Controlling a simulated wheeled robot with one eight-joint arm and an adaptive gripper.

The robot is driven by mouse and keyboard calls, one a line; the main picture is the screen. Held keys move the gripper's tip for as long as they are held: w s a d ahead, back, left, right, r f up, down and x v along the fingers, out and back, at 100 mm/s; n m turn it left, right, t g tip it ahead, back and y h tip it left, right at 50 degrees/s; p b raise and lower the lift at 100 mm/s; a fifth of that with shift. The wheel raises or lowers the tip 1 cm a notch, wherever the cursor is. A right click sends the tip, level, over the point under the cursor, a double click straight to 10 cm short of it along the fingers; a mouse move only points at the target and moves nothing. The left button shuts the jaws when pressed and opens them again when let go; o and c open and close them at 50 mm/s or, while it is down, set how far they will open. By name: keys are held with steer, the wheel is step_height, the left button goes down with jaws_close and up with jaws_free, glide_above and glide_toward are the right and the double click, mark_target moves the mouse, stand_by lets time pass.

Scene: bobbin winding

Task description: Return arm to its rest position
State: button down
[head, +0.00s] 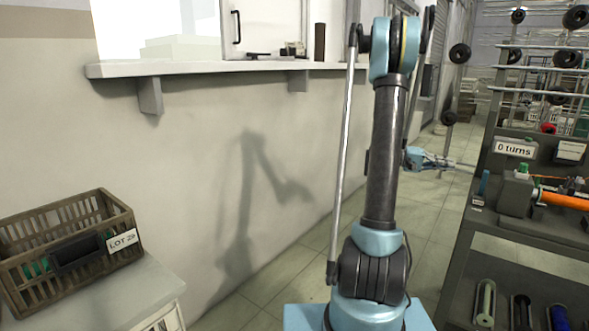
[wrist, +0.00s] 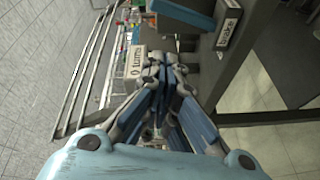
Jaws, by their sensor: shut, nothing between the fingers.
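My arm stands upright in the middle of the head view, and my gripper (head: 452,164) sticks out to the right behind it, in front of the winding bench (head: 522,232). The gripper is shut and empty. In the wrist view my gripper's blue-padded fingers (wrist: 172,80) are together, with nothing between them. The bench carries a winder with an orange cylinder (head: 562,200) and a red part, and a "0 turns" sign (head: 514,148). The gripper appears apart from the bench.
A crate labelled LOT 2-something (head: 55,283) sits on a pale cabinet at the left. A white wall shelf (head: 220,68) runs behind my arm. Spools sit in slots (head: 486,303) at the bench front. Racks with black reels (head: 566,57) stand at the right. Open tiled floor (head: 420,215) lies between.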

steer(key=s+a+f+n+t+y, duration=0.2)
steer(key=s+a+f+y, duration=0.2)
steer(key=s+a, duration=0.4)
steer(key=s+a+f+n+t+y, duration=0.2)
steer(key=s+a+f+y, duration=0.3)
steer(key=a, duration=1.3)
steer(key=s+a+f+n+t+y, duration=0.2)
steer(key=s+a+f+y, duration=0.3)
steer(key=s+a, duration=0.6)
steer(key=a+t+y, duration=0.1)
steer(key=a+y, duration=0.1)
steer(key=a, duration=0.1)
steer(key=shift+s+y, duration=0.25)
steer(key=shift+y, duration=0.15)
steer(key=shift+d+f, duration=0.1)
steer(key=shift+d, duration=0.05)
